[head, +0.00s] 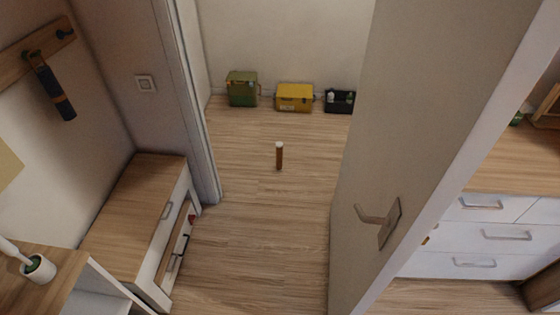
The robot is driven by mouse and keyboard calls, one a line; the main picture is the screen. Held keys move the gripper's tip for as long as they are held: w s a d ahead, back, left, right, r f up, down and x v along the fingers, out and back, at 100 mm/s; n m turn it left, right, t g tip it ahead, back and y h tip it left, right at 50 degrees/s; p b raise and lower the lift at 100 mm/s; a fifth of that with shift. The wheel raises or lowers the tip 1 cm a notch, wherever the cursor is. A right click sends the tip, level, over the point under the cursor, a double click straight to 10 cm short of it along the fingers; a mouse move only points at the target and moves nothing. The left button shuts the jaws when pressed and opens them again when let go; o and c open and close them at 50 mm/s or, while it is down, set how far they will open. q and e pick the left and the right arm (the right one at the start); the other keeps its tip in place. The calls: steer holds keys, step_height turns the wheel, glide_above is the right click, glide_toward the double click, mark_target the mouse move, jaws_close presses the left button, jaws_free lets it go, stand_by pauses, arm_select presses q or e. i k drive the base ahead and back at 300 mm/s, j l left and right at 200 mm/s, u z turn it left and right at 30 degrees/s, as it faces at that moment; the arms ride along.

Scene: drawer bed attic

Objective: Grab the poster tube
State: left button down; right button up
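The poster tube (279,157) appears to be the small brown cylinder with a white top end. It stands upright on the wooden floor, beyond the open doorway, near the middle of the head view. Nothing touches it. Neither of my grippers shows in the head view.
An open door (400,130) with a lever handle (380,220) fills the right of the doorway. A low bench (135,205) stands at left. A green box (242,88), yellow toolbox (295,97) and black caddy (339,101) line the back wall. The floor (255,250) between is clear.

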mark_target(279, 145)
steer(key=i+j+z, duration=0.1)
steer(key=i+j, duration=0.6)
steer(key=i+u, duration=0.1)
steer(key=u, duration=0.85)
steer(key=i+l+u, duration=0.1)
steer(key=u, duration=0.4)
steer(key=i+l+u, duration=0.1)
steer(key=u, duration=0.4)
steer(key=l+u, duration=0.1)
steer(key=u, duration=0.35)
steer(key=i+l+u, duration=0.1)
steer(key=u, duration=0.4)
steer(key=l, duration=1.8)
steer(key=l+z, duration=0.25)
steer(key=l, duration=0.35)
steer(key=i+l+z, duration=0.25)
steer(key=l, duration=0.3)
steer(key=k, duration=0.05)
